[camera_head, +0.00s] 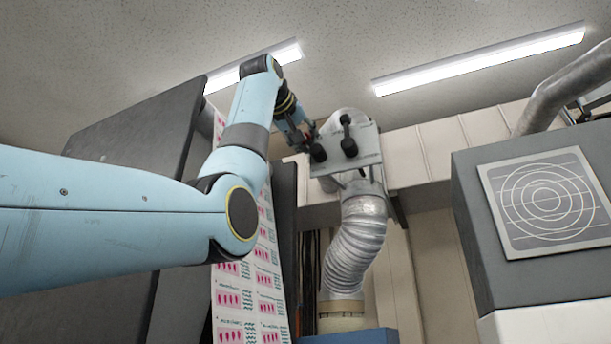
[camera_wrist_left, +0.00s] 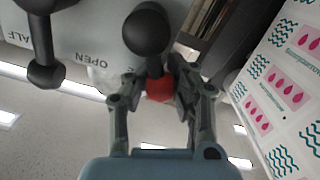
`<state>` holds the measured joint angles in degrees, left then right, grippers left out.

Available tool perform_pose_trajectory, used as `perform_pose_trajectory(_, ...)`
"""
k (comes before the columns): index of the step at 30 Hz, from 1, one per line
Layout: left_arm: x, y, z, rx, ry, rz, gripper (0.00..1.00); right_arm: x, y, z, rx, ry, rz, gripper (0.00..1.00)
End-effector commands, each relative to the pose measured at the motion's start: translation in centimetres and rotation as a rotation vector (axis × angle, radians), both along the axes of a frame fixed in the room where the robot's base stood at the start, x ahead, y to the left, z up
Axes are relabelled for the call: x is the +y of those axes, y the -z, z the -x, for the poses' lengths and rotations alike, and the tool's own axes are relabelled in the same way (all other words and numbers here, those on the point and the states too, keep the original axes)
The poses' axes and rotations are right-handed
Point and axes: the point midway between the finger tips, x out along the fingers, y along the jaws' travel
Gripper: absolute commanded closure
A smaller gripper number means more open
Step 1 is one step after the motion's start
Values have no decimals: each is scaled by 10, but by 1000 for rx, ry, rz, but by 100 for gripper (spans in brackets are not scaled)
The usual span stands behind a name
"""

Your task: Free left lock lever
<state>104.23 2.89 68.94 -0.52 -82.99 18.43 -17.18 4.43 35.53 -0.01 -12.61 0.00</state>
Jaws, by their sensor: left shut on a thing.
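A pale plate (camera_head: 366,148) carries two black lock levers. The left lock lever's round black hub (camera_head: 318,153) sits at the plate's left edge, right beside my left gripper (camera_head: 307,136). In the left wrist view, a short dark shaft runs from this hub (camera_wrist_left: 147,30) to a red end (camera_wrist_left: 159,88). The fingers of my left gripper (camera_wrist_left: 160,95) are closed around that red end. The other lever (camera_head: 347,134) stands with its knob up and is untouched; it also shows in the left wrist view (camera_wrist_left: 43,55). My right gripper is in neither view.
A silver corrugated duct (camera_head: 355,240) runs below the plate. The printed web (camera_head: 240,300) hangs close to my left arm, beside a dark panel (camera_head: 284,215). A grey box with a circle-marked panel (camera_head: 543,203) stands at right.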

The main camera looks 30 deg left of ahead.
Motion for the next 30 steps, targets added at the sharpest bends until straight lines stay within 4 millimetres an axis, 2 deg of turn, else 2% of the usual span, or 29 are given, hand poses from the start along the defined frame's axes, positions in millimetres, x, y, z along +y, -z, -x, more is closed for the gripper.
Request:
perform_pose_trajectory(8,-2,3,-1,8,4,0,100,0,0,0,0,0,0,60)
perform_pose_trajectory(9,-2,3,-1,8,4,0,79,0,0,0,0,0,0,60)
perform_pose_trajectory(17,-1,2,-1,6,2,1,46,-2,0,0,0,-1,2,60)
perform_pose_trajectory(26,-1,1,2,3,1,1,46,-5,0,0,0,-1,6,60)
perform_pose_trajectory(30,-1,0,19,1,1,1,46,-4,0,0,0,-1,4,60)
